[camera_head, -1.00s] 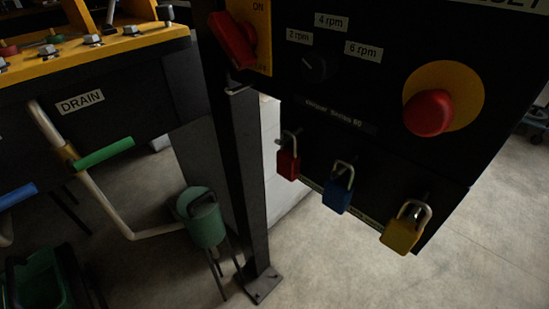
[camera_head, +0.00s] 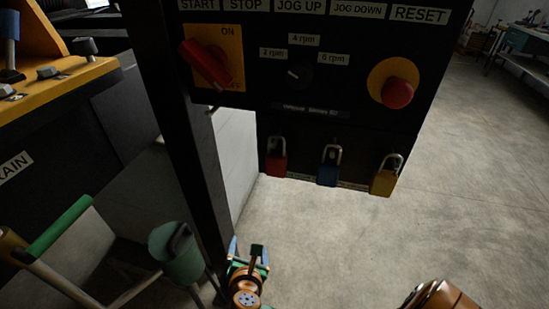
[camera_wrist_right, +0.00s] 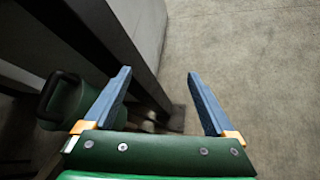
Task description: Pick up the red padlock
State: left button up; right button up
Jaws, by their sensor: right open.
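The red padlock (camera_head: 276,163) hangs by its shackle at the left end of a row of padlocks low on the black control panel. The blue padlock (camera_head: 328,173) hangs beside it, and the yellow padlock (camera_head: 385,179) is at the right end. My right gripper (camera_head: 248,244) is below and slightly left of the red padlock, apart from it. In the right wrist view its two blue fingers (camera_wrist_right: 159,74) are spread and empty, with no padlock in sight. My left gripper is not in view.
The panel (camera_head: 345,130) carries a red rotary switch (camera_head: 206,64) and a red push button (camera_head: 397,92). A dark post (camera_head: 190,150) stands close to my right gripper. A green can (camera_head: 176,252) is to the left.

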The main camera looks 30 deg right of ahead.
aim_at(275, 163)
jog(key=s+d+r+h, duration=0.1)
jog(key=r+h, duration=0.1)
jog(key=r, duration=0.6)
jog(key=d+r+t+h, duration=0.1)
jog(key=r+h, duration=0.2)
jog(key=r, duration=0.5)
jog(key=s+d+r+n+h+p, duration=0.1)
jog(key=d+r+h, duration=0.1)
jog(key=r, duration=0.7)
jog(key=shift+s+d+r+t+h, duration=0.1)
jog(key=shift+s+t+h, duration=0.2)
jog(key=shift+h, duration=0.1)
jog(key=p+x, duration=0.1)
jog(key=x, duration=0.5)
jog(key=shift+d+r+p, duration=0.25)
jog(key=shift+d+p, duration=0.1)
jog(key=shift+d, duration=0.15)
jog(key=shift+w+d, duration=0.1)
jog(key=shift+d, duration=0.1)
jog(key=shift+a, duration=0.15)
grip_shut()
